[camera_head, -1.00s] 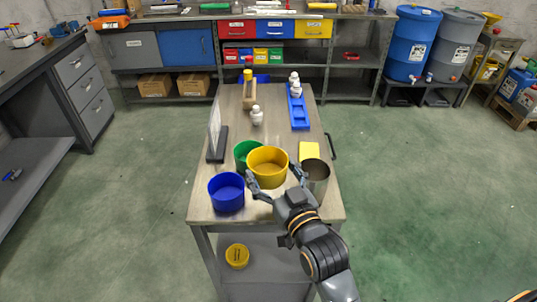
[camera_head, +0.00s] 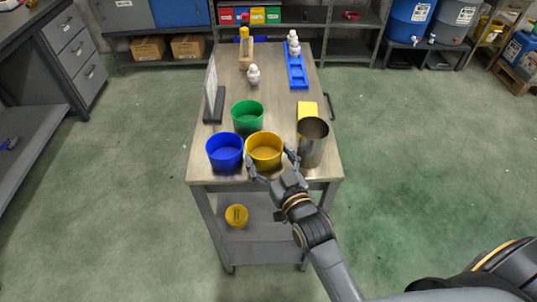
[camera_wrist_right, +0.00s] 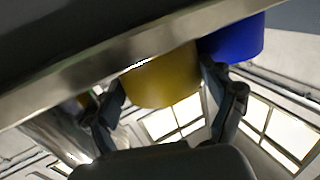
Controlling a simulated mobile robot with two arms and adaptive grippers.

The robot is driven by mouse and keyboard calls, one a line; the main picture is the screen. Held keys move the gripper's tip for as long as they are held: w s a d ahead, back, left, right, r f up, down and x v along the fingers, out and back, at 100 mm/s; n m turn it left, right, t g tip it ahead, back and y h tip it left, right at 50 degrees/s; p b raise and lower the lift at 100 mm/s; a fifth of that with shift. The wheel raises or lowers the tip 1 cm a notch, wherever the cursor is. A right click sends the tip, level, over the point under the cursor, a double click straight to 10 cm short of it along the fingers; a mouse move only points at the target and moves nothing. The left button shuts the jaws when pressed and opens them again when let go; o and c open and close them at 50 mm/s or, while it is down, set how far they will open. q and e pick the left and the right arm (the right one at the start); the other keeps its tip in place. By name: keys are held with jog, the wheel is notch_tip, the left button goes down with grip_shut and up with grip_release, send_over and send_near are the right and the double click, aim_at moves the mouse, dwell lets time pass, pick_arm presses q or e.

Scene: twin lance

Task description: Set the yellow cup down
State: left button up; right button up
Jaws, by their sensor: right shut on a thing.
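The yellow cup (camera_head: 264,152) is upright near the front edge of the metal table, between the blue cup (camera_head: 224,153) and the grey metal container (camera_head: 312,145). The green cup (camera_head: 248,115) stands just behind it. My right gripper (camera_head: 271,166) is shut on the yellow cup from the front, one finger on each side. In the right wrist view the yellow cup (camera_wrist_right: 165,78) shows between the fingers, with the blue cup (camera_wrist_right: 235,40) beside it. I cannot tell whether its base touches the tabletop. My left gripper is not in view.
A yellow block (camera_head: 308,109) lies behind the metal container. A dark-based upright panel (camera_head: 213,105) stands at the left edge. A blue tray (camera_head: 296,70), white bottles and a wooden stand (camera_head: 246,50) are farther back. The tabletop's middle is clear.

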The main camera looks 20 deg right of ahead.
jog(key=shift+f, duration=0.15)
jog(key=o, duration=0.9)
jog(key=shift+s+r, duration=0.1)
jog(key=shift+r, duration=0.1)
jog(key=shift+s+d+b, duration=0.2)
jog(key=shift+s+b, duration=0.05)
jog(key=shift+s, duration=1.7)
jog(key=shift+s+d+b, duration=0.2)
jog(key=shift+s+d, duration=0.05)
jog(key=shift+s, duration=1.75)
jog(key=shift+s+d+b, duration=0.2)
jog(key=shift+s+b, duration=0.05)
jog(key=shift+s, duration=1.7)
